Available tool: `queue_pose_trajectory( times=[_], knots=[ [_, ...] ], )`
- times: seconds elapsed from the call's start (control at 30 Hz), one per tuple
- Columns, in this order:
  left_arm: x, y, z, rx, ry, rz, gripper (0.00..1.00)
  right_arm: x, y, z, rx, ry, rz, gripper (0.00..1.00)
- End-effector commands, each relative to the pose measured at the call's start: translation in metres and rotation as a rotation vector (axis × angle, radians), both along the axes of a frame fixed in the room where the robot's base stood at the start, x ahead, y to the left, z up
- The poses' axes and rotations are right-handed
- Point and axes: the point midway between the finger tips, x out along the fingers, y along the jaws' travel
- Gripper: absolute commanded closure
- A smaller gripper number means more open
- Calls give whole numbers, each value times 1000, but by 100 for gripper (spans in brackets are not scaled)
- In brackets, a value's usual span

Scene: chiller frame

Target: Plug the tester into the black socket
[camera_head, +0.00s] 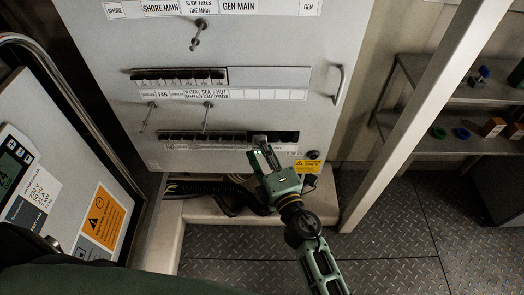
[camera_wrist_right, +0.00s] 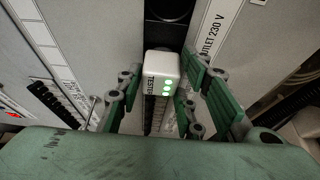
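In the head view, my right gripper (camera_head: 264,156) is at the panel's lower right, by a dark slot (camera_head: 288,137). My left gripper is out of view.
The grey panel (camera_head: 255,30) carries breaker rows, protruding levers (camera_head: 197,34) and a handle (camera_head: 337,86). Black cables (camera_head: 215,190) lie below it. A pale post (camera_head: 415,105) and shelves (camera_head: 455,93) stand right. The plate floor (camera_head: 400,250) is clear.

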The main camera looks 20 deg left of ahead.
Motion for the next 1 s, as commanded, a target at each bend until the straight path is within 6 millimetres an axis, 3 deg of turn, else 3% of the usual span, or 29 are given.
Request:
queue_pose_trajectory(
  times=[0.17,0.57,1.0],
  knots=[
    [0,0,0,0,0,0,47,0,0,0,1,1,0,47],
    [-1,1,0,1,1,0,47,-6,-5,-2,-3,2,-1,47],
    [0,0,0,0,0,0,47,-74,-58,-2,0,4,-1,47]
  ],
)
